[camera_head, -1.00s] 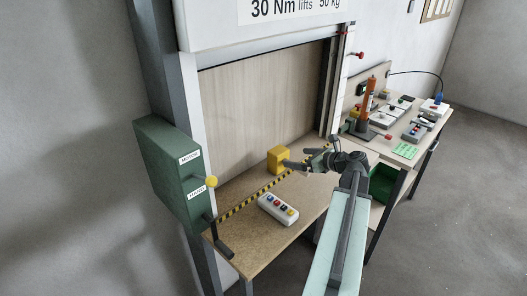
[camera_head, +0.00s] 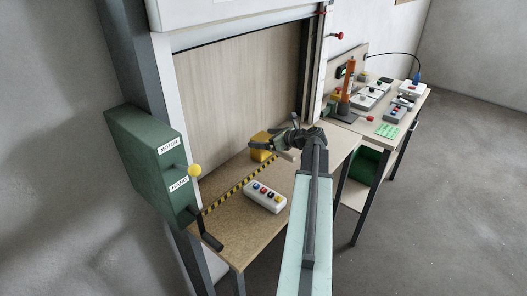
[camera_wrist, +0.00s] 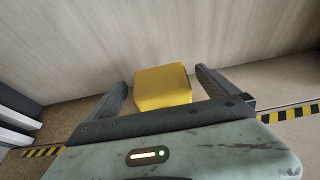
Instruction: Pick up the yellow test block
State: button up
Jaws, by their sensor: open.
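The yellow test block (camera_head: 261,145) sits on the wooden bench top, close to the panel behind it and beyond the black and yellow striped line. My gripper (camera_head: 263,140) is open and reaches over the bench at the block, partly covering it in the head view. In the wrist view, the block (camera_wrist: 161,86) lies between the two dark fingers (camera_wrist: 162,85), with a gap visible on each side. I cannot tell how deep the block sits between the fingertips.
A white push-button box (camera_head: 265,197) lies on the bench top (camera_head: 222,226) nearer the front. A green box with a yellow knob (camera_head: 150,165) stands at the left. The wooden panel (camera_head: 240,85) rises behind the block. A second table (camera_head: 405,110) holds several devices at the right.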

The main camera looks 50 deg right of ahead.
jog(key=shift+w+f, duration=0.1)
jog(key=shift+w, duration=0.1)
jog(key=c, duration=1.7)
jog(key=shift+r+p, duration=0.4)
jog(key=shift+p, duration=0.1)
notch_tip(320, 180, up, 3)
jog(key=p, duration=0.3)
jog(key=shift+s+d+r+p, duration=0.2)
jog(key=shift+s+d, duration=1.6)
jog(key=shift+s, duration=0.2)
jog(key=shift+s+d+r+p, duration=0.2)
jog(key=shift+s+d, duration=1.55)
jog(key=shift+s, duration=0.25)
jog(key=shift+s+d+r+p, duration=0.2)
jog(key=shift+s+d, duration=1.6)
jog(key=shift+s, duration=0.2)
